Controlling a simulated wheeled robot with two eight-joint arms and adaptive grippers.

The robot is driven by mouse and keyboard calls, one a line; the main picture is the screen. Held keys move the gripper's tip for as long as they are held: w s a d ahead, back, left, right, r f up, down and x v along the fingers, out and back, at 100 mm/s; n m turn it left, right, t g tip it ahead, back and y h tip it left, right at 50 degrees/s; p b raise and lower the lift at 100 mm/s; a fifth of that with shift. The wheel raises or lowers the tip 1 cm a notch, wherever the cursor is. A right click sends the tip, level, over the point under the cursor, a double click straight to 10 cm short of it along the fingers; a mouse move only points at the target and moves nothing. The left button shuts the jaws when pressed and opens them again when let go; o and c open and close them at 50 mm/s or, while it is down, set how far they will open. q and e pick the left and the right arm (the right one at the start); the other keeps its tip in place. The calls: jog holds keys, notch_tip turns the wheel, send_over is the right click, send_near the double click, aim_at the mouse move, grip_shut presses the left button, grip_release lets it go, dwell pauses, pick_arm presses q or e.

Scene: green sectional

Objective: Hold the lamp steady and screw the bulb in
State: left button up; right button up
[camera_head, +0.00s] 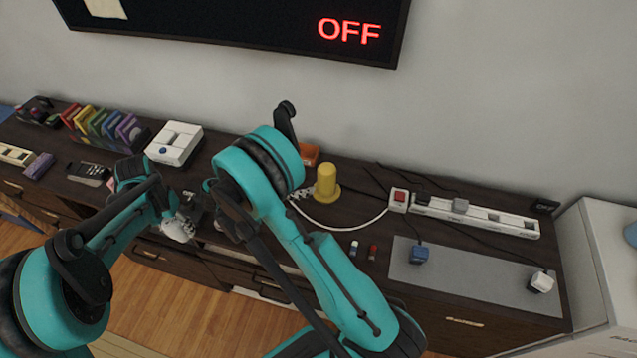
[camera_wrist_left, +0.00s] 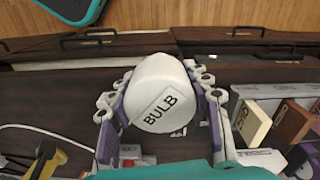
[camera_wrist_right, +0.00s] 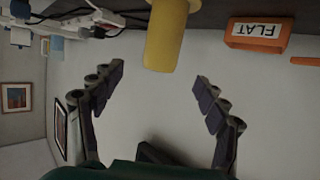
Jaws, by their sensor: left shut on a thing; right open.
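The white bulb (camera_wrist_left: 158,85), labelled BULB, is held between the fingers of my left gripper (camera_wrist_left: 157,72). In the head view the bulb (camera_head: 178,230) shows below my left gripper, near the cabinet's front edge. A yellow post with a wider round foot (camera_head: 327,181) stands upright on the cabinet. I cannot tell whether it is the lamp. In the right wrist view the yellow post (camera_wrist_right: 167,35) lies beyond the open fingers of my right gripper (camera_wrist_right: 158,72), with nothing between them. In the head view my right gripper is mostly hidden behind its arm.
A white cord runs to a red switch (camera_head: 399,200) beside a power strip (camera_head: 475,216). A grey mat (camera_head: 465,276) with two plugs lies at the right. An orange FLAT block (camera_wrist_right: 258,34) is near the post. A white box (camera_head: 174,146) and coloured cases (camera_head: 100,126) stand left.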

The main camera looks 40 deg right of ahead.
aim_at(319, 176)
pick_arm(q)
jog(key=shift+f+b, duration=0.65)
jog(key=shift+f, duration=0.2)
pick_arm(e)
jog(key=x, duration=0.4)
jog(key=shift+d+f, duration=0.2)
jog(key=shift+f, duration=0.05)
jog(key=shift+d, duration=0.25)
pick_arm(q)
notch_tip(319, 176, down, 2)
jog(key=shift+f+b, duration=0.25)
jog(key=shift+b, duration=1)
pick_arm(e)
jog(key=x, duration=0.5)
jog(key=shift+d+f, duration=0.1)
jog(key=shift+f, duration=0.15)
jog(key=shift+r, duration=0.1)
